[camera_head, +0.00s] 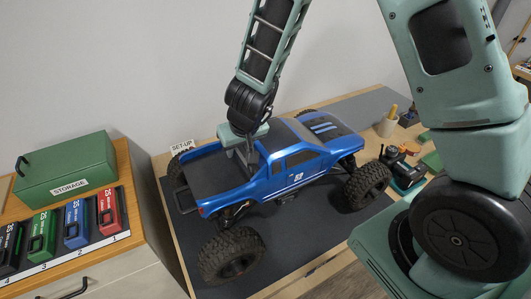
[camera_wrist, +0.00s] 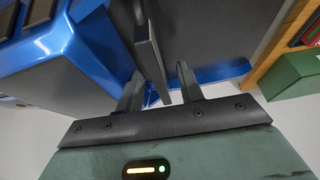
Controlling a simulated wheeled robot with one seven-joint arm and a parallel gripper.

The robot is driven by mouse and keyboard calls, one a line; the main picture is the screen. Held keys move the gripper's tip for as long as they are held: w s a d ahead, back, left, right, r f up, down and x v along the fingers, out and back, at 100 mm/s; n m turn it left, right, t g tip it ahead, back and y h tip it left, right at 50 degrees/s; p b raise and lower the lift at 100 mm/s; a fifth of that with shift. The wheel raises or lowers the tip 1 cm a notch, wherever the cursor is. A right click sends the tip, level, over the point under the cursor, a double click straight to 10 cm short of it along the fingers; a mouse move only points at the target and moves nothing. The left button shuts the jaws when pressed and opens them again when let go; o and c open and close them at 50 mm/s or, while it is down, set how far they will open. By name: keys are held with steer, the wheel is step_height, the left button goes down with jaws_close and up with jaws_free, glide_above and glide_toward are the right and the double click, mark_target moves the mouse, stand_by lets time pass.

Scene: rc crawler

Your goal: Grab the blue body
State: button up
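The blue body (camera_head: 265,178) is a pickup-style shell on a crawler with big black tyres, standing on a dark mat. My gripper (camera_head: 250,163) points down into the truck bed area, just behind the cab. In the wrist view, my gripper's two fingers (camera_wrist: 160,88) are apart. A thin dark upright panel (camera_wrist: 150,45) with a blue edge stands between them, with gaps visible on both sides. Blue parts of the body (camera_wrist: 45,50) also show at the left. The fingertips' depth against the panel is hard to tell.
The dark mat (camera_head: 315,232) lies under the crawler. At left, a green storage box (camera_head: 66,170) and several coloured cases (camera_head: 76,224) stand on a wooden cabinet. At right are a cup (camera_head: 387,124) and a small tool stand (camera_head: 403,168).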

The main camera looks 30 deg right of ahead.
steer(key=shift+f, duration=0.25)
stand_by(0.4)
jaws_close()
